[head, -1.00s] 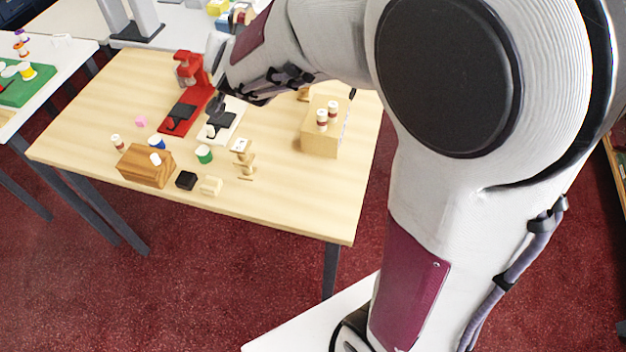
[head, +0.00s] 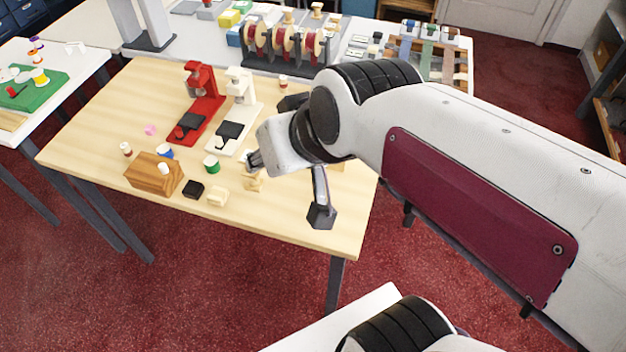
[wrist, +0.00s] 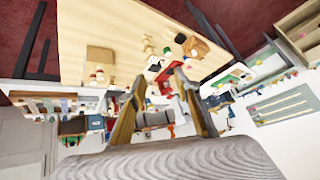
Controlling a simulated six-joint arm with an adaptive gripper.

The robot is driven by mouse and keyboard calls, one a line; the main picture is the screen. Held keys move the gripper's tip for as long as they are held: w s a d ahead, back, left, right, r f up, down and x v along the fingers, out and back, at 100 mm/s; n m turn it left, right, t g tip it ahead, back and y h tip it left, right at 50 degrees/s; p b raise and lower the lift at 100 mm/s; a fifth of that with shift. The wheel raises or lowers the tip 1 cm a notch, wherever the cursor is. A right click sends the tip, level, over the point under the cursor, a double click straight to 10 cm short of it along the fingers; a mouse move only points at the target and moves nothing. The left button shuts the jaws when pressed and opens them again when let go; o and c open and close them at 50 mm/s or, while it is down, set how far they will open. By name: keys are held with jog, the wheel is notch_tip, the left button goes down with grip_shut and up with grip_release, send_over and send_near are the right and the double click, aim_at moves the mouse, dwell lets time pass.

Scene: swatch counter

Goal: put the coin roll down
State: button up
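Small white cylinders with dark red bands look like coin rolls. One (head: 126,149) stands on the table left of the wooden block. Another (head: 283,81) stands near the table's back edge. Two more stand on the light wooden box, seen upside down in the wrist view (wrist: 98,56). I cannot tell which one the task means. My gripper (wrist: 160,78) is open in the wrist view, its two fingers apart with nothing visible held between them. In the head view my wrist is above the right part of the table and hides most of the box.
A red press (head: 200,103) and a white press (head: 236,108) stand mid-table. A brown wooden block (head: 153,176), black block (head: 193,190), green-sided cylinder (head: 211,164) and cream piece (head: 217,197) are near the front. A ribbon rack (head: 285,45) stands behind. The table's left-front corner is clear.

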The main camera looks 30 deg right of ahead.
jog(key=s+d+f+g+h, duration=0.1)
jog(key=s+d+f, duration=0.1)
jog(key=s, duration=0.6)
jog(key=shift+s+d+n+g, duration=0.3)
jog(key=shift+d+g, duration=0.1)
jog(key=shift+d, duration=0.25)
jog(key=shift+c, duration=1)
jog(key=shift+w, duration=0.15)
